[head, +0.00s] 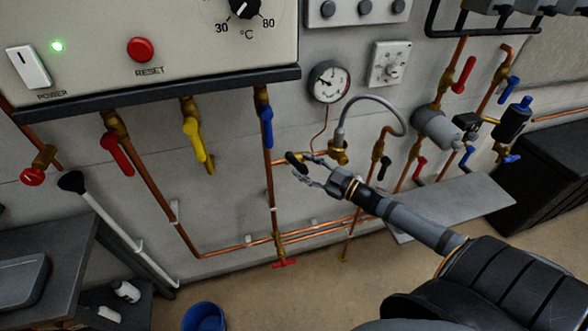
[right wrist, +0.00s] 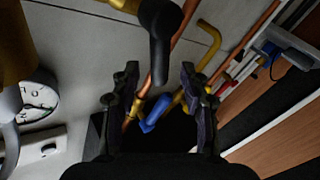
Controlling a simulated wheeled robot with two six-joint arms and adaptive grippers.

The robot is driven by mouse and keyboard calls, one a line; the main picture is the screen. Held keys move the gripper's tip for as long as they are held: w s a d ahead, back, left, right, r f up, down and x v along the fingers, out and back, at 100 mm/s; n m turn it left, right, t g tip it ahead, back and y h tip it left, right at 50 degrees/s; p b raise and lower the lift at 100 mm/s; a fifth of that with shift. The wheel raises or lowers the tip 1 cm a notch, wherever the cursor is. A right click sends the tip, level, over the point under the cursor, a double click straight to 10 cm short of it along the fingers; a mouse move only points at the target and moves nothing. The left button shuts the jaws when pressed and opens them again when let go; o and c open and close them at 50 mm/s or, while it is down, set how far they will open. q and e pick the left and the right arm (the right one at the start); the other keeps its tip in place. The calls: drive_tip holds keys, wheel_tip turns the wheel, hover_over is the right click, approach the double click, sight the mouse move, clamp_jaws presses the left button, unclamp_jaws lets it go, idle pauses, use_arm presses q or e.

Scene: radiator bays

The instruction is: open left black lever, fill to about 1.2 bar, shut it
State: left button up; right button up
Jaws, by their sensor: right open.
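The left black lever (head: 296,161) sits on the brass valve at the left end of the grey braided hose (head: 375,100). In the right wrist view the black lever (right wrist: 162,42) hangs ahead of the fingers, roughly centred between them. My right gripper (head: 308,172) is open, with its fingertips close to the lever; it also shows in the right wrist view (right wrist: 160,88). I cannot tell whether a finger touches the lever. The right black lever (head: 383,167) is at the hose's other end. The round pressure gauge (head: 328,82) is above; its reading is too small to tell. My left gripper is out of view.
A blue lever (head: 267,127), yellow lever (head: 194,140) and red lever (head: 116,154) hang under the boiler (head: 150,70). Copper pipes run down and along the wall. A grey shelf (head: 450,207) is below right. A blue bucket (head: 204,317) stands on the floor.

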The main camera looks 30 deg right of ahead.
sight(297, 162)
drive_tip(key=x, duration=0.3)
drive_tip(key=shift+w+r, duration=0.1)
drive_tip(key=shift+w+a, duration=0.35)
drive_tip(key=shift+w, duration=0.25)
drive_tip(key=shift+c, duration=0.3)
clamp_jaws()
